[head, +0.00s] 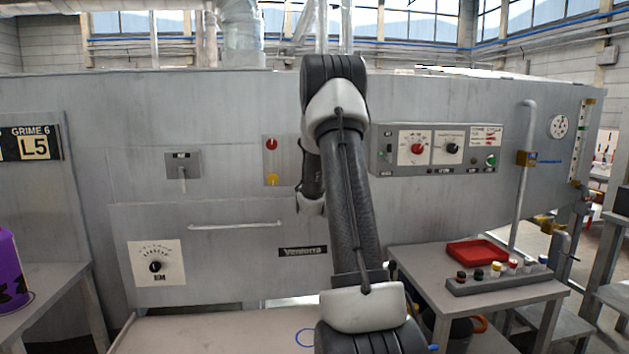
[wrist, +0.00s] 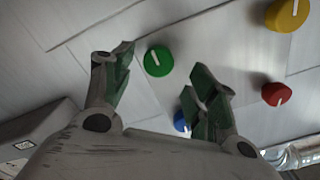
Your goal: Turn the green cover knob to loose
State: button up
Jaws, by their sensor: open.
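The green cover knob (wrist: 158,61) shows in the wrist view as a round knob with a white mark line, on a grey metal panel. My gripper (wrist: 163,67) is open and empty, its green-padded fingers to the left and right of the green knob in the picture. I cannot tell how far the fingertips are from the panel. The green cover knob does not show in the head view, where my arm blocks part of the panel; my gripper is hidden there too.
Red (wrist: 276,94), yellow (wrist: 287,14) and blue (wrist: 181,121) knobs share the panel; the blue one is partly hidden by the right finger. In the head view, a control box (head: 440,149) is right of my arm, above a side table (head: 440,290) with a red tray (head: 478,252).

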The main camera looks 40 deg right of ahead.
jog(key=x, duration=0.5)
jog(key=shift+w+d, duration=0.15)
jog(key=shift+c, duration=0.2)
jog(key=c, duration=1)
